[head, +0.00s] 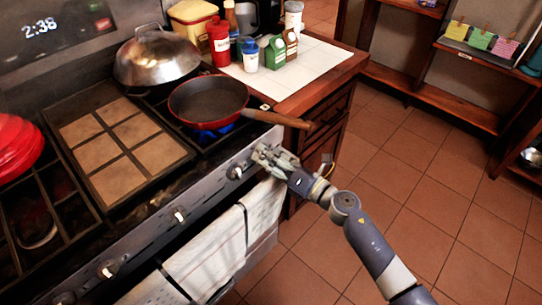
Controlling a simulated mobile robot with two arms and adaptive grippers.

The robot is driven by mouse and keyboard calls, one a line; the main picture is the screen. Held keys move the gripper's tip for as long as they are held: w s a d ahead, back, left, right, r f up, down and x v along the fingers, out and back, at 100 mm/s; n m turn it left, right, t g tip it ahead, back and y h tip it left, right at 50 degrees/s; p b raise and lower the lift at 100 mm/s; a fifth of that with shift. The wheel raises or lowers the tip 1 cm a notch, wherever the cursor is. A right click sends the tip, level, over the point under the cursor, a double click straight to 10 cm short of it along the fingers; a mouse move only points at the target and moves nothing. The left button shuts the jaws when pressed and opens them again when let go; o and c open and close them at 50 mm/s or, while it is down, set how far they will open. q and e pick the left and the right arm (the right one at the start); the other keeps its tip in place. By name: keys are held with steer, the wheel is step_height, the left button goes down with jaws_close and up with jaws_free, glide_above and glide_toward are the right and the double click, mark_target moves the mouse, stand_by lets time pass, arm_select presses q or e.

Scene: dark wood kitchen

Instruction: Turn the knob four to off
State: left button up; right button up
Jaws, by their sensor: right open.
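A dark stove stands at the left with a row of knobs along its front panel. One knob (235,172) shows just left of my right gripper; others are a middle knob (179,214) and a lower-left knob (108,268). No label shows which one is knob four. My right gripper (263,154) is open at the right end of the panel, and its fingers hide the panel there. I cannot tell whether they touch a knob. A blue flame (212,132) burns under the red pan (208,100). My left gripper is out of view.
The pan's wooden handle (279,118) sticks out over the front edge, just above my right gripper. Towels (205,255) hang below the panel. A domed lidded pan (157,58) sits at the back. Bottles and cartons stand on the white counter (310,65). The tiled floor at right is clear.

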steer(key=shift+c, duration=0.6)
steer(key=c, duration=0.9)
steer(key=shift+c, duration=0.2)
steer(key=shift+m, duration=0.3)
steer(key=m+p, duration=0.2)
steer(key=m, duration=0.2)
steer(key=shift+d+p, duration=0.1)
steer(key=shift+p, duration=0.25)
steer(key=shift+f+m+p, duration=0.1)
steer(key=shift+m+p, duration=0.7)
steer(key=shift+m, duration=1.3)
steer(key=o, duration=1.1)
steer(key=shift+c, duration=0.2)
